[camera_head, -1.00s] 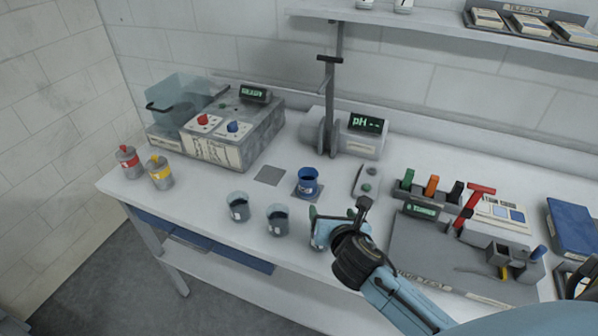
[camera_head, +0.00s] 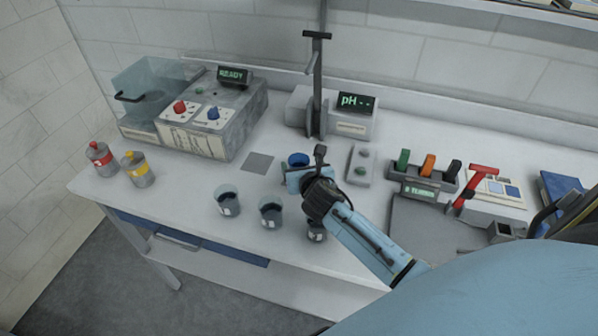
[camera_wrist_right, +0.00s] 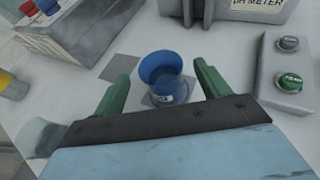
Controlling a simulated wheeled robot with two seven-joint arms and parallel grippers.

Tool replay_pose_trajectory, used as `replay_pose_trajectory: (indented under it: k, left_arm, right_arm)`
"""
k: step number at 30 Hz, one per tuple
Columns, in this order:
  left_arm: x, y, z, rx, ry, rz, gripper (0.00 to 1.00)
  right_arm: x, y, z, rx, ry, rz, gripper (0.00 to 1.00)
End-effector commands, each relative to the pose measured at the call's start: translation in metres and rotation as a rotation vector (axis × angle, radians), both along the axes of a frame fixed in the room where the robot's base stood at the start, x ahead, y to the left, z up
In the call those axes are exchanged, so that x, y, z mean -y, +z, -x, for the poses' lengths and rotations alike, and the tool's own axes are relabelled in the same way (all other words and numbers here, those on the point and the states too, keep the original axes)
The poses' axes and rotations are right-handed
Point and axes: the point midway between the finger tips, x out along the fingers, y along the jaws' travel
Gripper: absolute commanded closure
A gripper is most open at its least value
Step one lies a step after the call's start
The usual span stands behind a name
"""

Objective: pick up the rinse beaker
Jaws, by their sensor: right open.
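A blue beaker (camera_head: 299,159), which I take to be the rinse beaker, stands upright on a grey square pad. In the head view my right gripper (camera_head: 297,180) is in front of it and hides its lower part. In the right wrist view the blue beaker (camera_wrist_right: 163,75) shows whole, with a small white label low on its side. My right gripper's green fingers (camera_wrist_right: 160,84) are open, one to each side of it in the picture, with the beaker ahead between them. I cannot tell contact; the fingers look apart from it. My left gripper is out of view.
Several dark beakers stand along the front: one at left (camera_head: 227,201), one in the middle (camera_head: 270,212), one (camera_head: 317,231) partly behind my right arm. A two-button box (camera_head: 362,166) is right of the blue beaker. The pH meter (camera_head: 352,112) and its stand are behind. An empty pad (camera_head: 257,162) is left.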

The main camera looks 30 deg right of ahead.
Motion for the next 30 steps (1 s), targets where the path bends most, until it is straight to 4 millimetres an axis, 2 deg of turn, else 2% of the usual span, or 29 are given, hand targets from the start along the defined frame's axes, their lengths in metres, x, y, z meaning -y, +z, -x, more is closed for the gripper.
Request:
replay_pose_trajectory:
  k: [3,9,18,30]
  left_arm:
    - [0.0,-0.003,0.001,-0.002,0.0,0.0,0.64]
    - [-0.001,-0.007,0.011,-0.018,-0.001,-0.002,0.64]
    - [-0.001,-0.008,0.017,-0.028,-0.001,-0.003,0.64]
    - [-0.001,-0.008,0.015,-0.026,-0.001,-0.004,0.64]
  right_arm:
    - [0.005,-0.008,-0.015,0.001,-0.002,-0.003,0.25]
    - [0.011,-0.016,-0.033,0.0,-0.001,-0.001,0.25]
    - [0.012,-0.017,-0.035,0.0,0.0,-0.001,0.25]
    - [0.012,-0.017,-0.035,0.0,0.0,0.0,0.77]
